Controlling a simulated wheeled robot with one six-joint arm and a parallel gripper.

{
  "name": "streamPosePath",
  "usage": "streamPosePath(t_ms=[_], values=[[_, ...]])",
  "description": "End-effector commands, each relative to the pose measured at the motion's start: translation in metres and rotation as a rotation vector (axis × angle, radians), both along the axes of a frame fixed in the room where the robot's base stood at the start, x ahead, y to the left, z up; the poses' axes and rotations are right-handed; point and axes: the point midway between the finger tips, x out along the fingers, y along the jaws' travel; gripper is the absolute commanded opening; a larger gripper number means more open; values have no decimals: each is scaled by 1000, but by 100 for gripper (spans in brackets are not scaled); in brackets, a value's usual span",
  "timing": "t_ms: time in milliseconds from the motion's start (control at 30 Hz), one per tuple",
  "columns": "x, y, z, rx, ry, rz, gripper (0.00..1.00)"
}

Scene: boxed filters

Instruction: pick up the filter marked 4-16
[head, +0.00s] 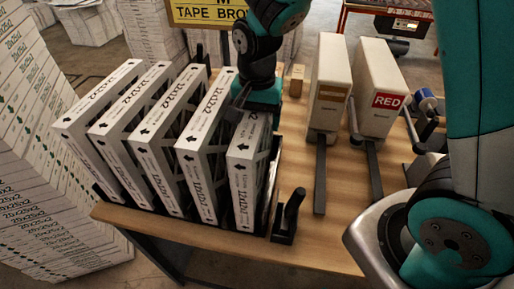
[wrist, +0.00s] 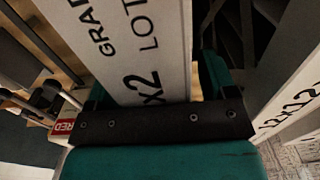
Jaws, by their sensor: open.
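Several white filters stand upright, tilted, in a dark rack on the wooden table in the head view. Large size print shows on their edges, but I cannot read the mark 4-16 on any. My gripper (head: 258,100) is at the upper rear end of the rightmost filter (head: 243,170). In the wrist view, my open gripper (wrist: 155,95) has a filter edge (wrist: 135,45) between its jaws, printed with "GRAD", "LOT" and "x2". I cannot tell whether the jaws touch it. The fingertips are mostly hidden in the head view.
The neighbouring filter (head: 205,150) leaves a narrow gap. A short black post (head: 288,212) is near the table's front edge. Box stacks (head: 45,160) stand left.

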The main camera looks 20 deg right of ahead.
Motion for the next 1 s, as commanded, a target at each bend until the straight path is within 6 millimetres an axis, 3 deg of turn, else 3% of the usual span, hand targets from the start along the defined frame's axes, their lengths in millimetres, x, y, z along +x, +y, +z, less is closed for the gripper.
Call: streamPosePath(t_ms=[167, 400, 500, 833, 1000], values=[[0, 0, -1, 0, 0, 0, 78], [0, 0, 0, 0, 0, 0, 25], [0, 0, 0, 1, -1, 0, 7], [1, 0, 4, 0, -3, 0, 7], [1, 0, 23, 2, -6, 0, 7]])
